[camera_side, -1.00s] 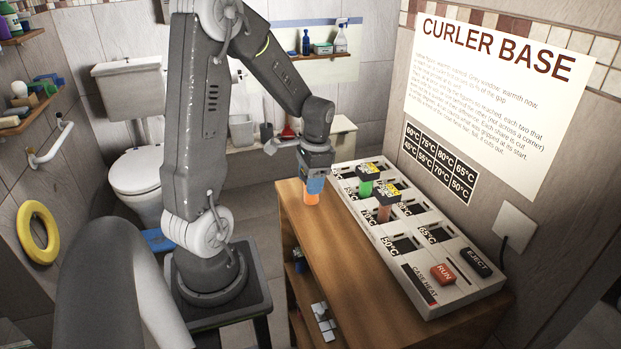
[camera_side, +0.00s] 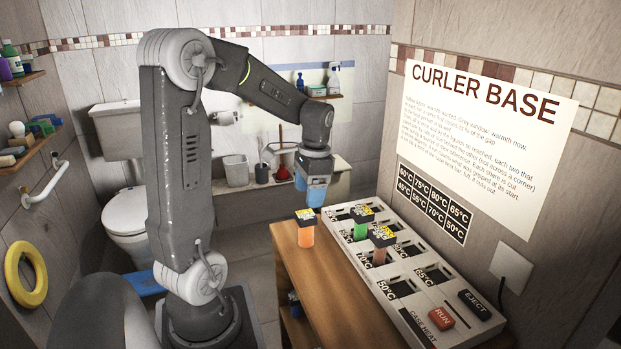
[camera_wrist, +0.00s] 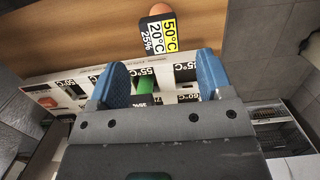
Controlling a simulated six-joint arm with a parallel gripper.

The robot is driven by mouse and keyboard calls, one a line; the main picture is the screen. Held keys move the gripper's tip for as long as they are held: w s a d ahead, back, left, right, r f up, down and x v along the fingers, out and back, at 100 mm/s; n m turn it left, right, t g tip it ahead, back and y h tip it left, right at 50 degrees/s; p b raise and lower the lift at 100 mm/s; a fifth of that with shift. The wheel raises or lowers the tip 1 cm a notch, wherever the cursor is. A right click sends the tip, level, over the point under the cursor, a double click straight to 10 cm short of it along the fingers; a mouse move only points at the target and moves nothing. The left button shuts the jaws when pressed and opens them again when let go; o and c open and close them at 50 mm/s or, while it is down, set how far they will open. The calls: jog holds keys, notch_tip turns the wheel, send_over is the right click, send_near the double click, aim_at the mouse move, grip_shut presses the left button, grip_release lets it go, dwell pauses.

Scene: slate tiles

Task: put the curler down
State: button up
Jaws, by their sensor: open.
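An orange curler (camera_side: 306,234) with a dark and yellow label on top stands upright on the wooden top at its left end. In the wrist view its label (camera_wrist: 162,35) reads 50°C, 20°C and 25%. My gripper (camera_side: 309,200) is open and empty, above the curler and apart from it. In the wrist view its blue fingers (camera_wrist: 161,78) are spread with nothing between them. The curler base (camera_side: 452,318) lies on the wooden top, with a green curler (camera_side: 361,229) and a brownish curler (camera_side: 379,255) standing in its slots.
The wooden top (camera_side: 318,297) is bare in front of the orange curler. The base has several empty slots, a red RUN button (camera_side: 441,317) and a black EJECT button (camera_side: 474,304). A wall sign (camera_side: 490,150) stands behind the base.

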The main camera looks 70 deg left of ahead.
jog(key=r, duration=0.3)
jog(key=shift+w+r, duration=0.15)
jog(key=shift+w, duration=0.05)
jog(key=s+d+r+t, duration=0.2)
jog(key=s+d+t, duration=0.1)
jog(key=d, duration=0.8)
jog(key=s+d+r+t, duration=0.1)
jog(key=s+d+t, duration=0.2)
jog(key=d, duration=0.8)
jog(key=shift+s+d+r+t, duration=0.2)
jog(key=shift+s+r+t, duration=0.15)
jog(key=shift+t, duration=0.15)
